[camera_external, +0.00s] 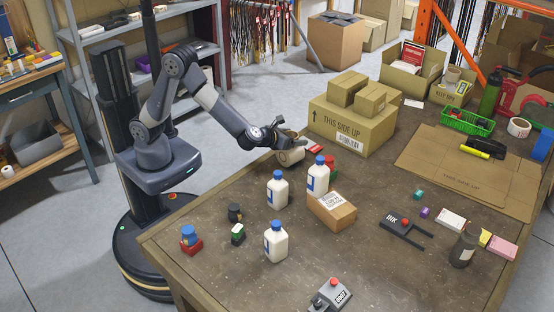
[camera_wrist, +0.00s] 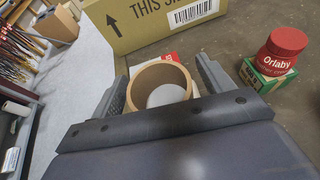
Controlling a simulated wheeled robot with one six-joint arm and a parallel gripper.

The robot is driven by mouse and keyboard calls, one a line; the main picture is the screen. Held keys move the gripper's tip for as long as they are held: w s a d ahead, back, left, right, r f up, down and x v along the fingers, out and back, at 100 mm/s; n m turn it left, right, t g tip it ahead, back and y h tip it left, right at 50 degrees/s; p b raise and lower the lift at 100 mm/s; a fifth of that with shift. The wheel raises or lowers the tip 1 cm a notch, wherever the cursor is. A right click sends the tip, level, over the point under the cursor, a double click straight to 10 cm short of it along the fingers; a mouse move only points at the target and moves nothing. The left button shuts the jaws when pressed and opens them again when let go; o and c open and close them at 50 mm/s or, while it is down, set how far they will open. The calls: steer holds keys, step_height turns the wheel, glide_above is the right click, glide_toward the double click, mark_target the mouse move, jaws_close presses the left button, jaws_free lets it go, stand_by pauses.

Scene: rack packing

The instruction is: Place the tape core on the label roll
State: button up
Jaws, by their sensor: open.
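A tan cardboard ring, the tape core (camera_wrist: 137,84), sits between the two fingers of my gripper (camera_wrist: 165,84) in the wrist view. The fingers are spread, one on each side of it; I cannot tell whether either touches. A white round surface (camera_wrist: 166,96) shows through its opening. In the external view, my gripper (camera_external: 291,142) is at the table's back left edge, just above a pale cylinder (camera_external: 290,158). I cannot tell whether that is the core alone or also a roll. A white roll with a tan centre (camera_external: 518,127) lies at the far right, possibly the label roll.
A large carton (camera_external: 352,128) stands close to the right of my gripper. White bottles with blue caps (camera_external: 277,189) stand in front. A red jar (camera_wrist: 284,48) sits on a green box (camera_wrist: 268,76).

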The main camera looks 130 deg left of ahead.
steer(key=shift+r, duration=0.2)
steer(key=shift+d+r, duration=0.15)
steer(key=shift+d, duration=0.15)
steer(key=v, duration=1.1)
steer(key=shift+d+p, duration=0.2)
steer(key=shift+p, duration=0.1)
steer(key=shift+o, duration=0.3)
steer(key=shift+s, duration=0.15)
